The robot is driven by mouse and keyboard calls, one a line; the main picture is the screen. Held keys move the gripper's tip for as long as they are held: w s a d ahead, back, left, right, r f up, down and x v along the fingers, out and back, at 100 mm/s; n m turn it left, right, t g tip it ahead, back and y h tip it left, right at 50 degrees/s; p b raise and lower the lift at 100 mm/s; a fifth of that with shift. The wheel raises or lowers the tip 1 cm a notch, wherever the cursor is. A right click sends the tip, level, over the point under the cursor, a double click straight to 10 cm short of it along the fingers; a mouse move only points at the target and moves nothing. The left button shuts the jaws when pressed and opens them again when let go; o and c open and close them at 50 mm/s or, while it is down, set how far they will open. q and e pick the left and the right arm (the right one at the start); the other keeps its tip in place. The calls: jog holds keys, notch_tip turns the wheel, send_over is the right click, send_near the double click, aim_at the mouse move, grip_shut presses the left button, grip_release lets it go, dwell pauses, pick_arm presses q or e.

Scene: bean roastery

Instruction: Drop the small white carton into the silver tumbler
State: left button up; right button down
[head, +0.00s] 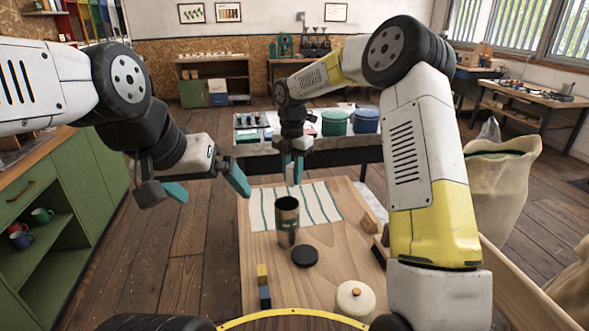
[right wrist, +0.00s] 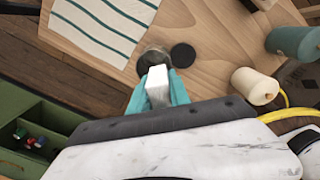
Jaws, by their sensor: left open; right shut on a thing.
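The silver tumbler (head: 287,222) stands upright on the wooden table, and its open top also shows in the right wrist view (right wrist: 153,58). My right gripper (head: 291,171) is above and beyond the tumbler in the head view. It is shut on the small white carton (right wrist: 157,86), held between its teal fingertips. In the right wrist view the carton overlaps the near side of the tumbler's mouth; the height between them is hard to tell. The carton is hardly visible in the head view. My left gripper (head: 207,186) is open and empty, left of the table.
A black round lid (head: 305,256) lies close to the tumbler. A striped cloth (head: 322,203) lies behind it.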

aim_at(292, 165)
jog(key=shift+f, duration=2.35)
jog(key=c, duration=1.1)
grip_release()
jog(key=shift+c, duration=0.2)
jog(key=shift+r, duration=3.9)
